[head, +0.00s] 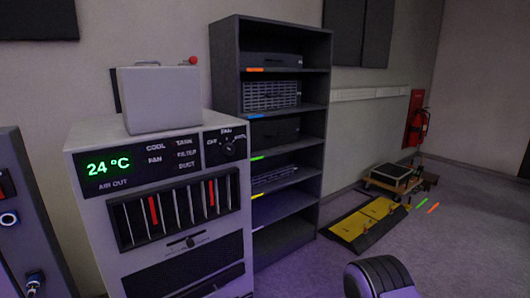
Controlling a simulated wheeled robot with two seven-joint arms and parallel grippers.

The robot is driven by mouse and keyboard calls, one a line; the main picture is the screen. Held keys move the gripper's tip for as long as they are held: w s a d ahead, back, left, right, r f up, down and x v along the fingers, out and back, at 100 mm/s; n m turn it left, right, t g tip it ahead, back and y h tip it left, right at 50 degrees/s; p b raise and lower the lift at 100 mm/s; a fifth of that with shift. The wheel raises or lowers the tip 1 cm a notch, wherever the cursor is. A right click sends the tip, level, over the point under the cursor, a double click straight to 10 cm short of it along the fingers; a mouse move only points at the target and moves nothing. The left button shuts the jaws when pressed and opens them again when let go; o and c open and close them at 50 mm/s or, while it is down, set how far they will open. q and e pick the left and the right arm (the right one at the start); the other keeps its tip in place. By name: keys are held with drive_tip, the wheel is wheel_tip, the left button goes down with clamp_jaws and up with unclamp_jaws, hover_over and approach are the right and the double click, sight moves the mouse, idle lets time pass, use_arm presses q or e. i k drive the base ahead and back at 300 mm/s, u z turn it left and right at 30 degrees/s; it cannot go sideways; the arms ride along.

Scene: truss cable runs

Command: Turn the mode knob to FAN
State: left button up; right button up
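The mode knob (229,148) is a small dark round knob on a black panel at the upper right of the grey air unit (88,170). Labels sit around it. The one above appears to read FAN and the one at left appears to read OFF. The knob is too small to tell for sure which label it points at.
A grey box (160,98) stands on top of the unit. A dark shelf rack (224,70) with equipment stands right beside it. A yellow-black ramp (366,222), a cart (392,180) and a fire extinguisher (415,122) are at right. A dark cabinet (20,190) stands at left.

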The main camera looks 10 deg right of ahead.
sight(227, 148)
drive_tip(key=z, duration=1.8)
drive_tip(key=i, duration=1.55)
drive_tip(key=u, duration=1.25)
